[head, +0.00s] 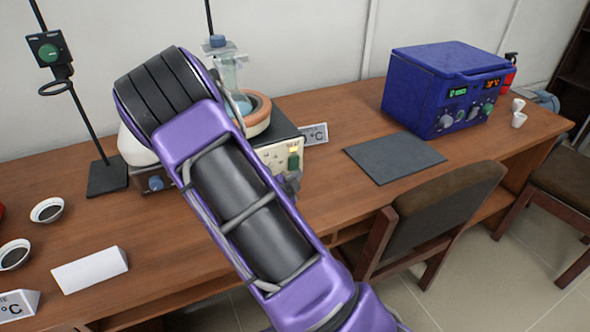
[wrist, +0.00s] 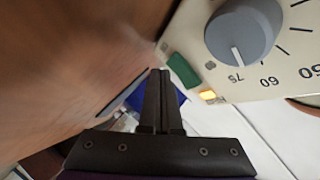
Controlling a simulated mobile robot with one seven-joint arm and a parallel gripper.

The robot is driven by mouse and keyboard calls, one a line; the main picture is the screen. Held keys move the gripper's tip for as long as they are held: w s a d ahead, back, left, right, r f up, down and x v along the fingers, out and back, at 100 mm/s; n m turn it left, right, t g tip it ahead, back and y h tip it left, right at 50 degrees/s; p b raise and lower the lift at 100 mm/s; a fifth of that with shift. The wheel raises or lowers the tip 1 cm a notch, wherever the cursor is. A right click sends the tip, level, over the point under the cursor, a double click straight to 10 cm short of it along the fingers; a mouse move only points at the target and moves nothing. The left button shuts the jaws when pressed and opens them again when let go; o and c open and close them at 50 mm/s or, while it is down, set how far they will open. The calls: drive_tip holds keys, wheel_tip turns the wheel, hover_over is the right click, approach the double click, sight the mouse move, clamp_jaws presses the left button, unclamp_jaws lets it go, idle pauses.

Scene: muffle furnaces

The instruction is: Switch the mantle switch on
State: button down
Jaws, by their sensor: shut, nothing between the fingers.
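The heating mantle (head: 257,117), with a tan rim and a glass flask in it, stands at the back of the bench, partly behind my arm. Its pale front panel (wrist: 270,80) fills the upper right of the wrist view, with a large grey knob (wrist: 243,32). A green rocker switch (wrist: 183,70) sits beside the knob; it also shows in the head view (head: 293,160). A small amber lamp (wrist: 208,96) near it looks lit. My gripper (wrist: 160,73) is shut and empty, its tips close beside the green switch. I cannot tell whether they touch it.
A blue furnace (head: 440,90) stands on the right of the bench, with a dark mat (head: 395,157) before it. A stand (head: 106,177) is left of my arm. White dishes (head: 47,210) lie at the left. A chair (head: 440,225) stands at the bench front.

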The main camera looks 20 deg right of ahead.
drive_tip(key=shift+s, duration=0.4)
drive_tip(key=shift+s+d+r, duration=0.1)
drive_tip(key=shift+s+r, duration=0.1)
drive_tip(key=shift+s, duration=1.05)
drive_tip(key=shift+s+r, duration=0.2)
drive_tip(key=shift+s, duration=1)
drive_tip(key=shift+s, duration=0.1)
